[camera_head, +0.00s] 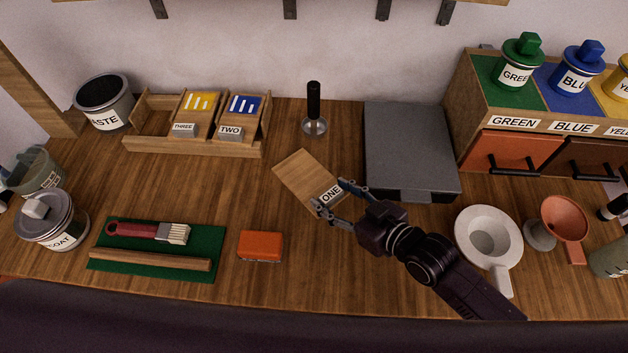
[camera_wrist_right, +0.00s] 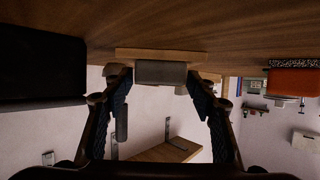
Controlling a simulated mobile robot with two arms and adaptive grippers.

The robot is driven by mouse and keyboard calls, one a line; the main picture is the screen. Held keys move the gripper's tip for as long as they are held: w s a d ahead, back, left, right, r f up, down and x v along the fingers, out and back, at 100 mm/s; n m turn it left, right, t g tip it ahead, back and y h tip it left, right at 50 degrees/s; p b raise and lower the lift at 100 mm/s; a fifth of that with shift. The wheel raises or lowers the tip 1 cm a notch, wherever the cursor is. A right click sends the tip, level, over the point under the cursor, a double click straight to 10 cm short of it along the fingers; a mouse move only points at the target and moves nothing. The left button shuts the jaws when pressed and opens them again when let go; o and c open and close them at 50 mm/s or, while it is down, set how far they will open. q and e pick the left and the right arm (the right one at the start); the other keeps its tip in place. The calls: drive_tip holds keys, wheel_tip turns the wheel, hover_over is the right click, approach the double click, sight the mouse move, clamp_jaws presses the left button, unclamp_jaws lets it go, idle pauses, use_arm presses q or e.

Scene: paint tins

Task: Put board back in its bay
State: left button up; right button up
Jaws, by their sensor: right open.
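The wooden board marked ONE (camera_head: 300,174) lies slanted on the bench in the middle, its label end towards me. My right gripper (camera_head: 332,196) is open, with one finger on each side of the label block. In the right wrist view the board's edge (camera_wrist_right: 190,56) and grey block (camera_wrist_right: 160,72) show between the open fingers; whether they touch is unclear. The wooden rack (camera_head: 192,149) at the back left holds the boards THREE (camera_head: 193,112) and TWO (camera_head: 239,115). Its left bay looks empty. My left gripper is not in view.
A grey flat case (camera_head: 408,145) lies right of the board. A black-handled tool (camera_head: 314,105) stands behind it. An orange block (camera_head: 260,246) and a green mat (camera_head: 209,238) with a brush lie at the front left.

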drive_tip(key=shift+w+a+f, duration=0.15)
drive_tip(key=shift+w+a, duration=0.15)
drive_tip(key=shift+w, duration=0.05)
drive_tip(key=shift+c, duration=0.2)
drive_tip(key=c, duration=1.1)
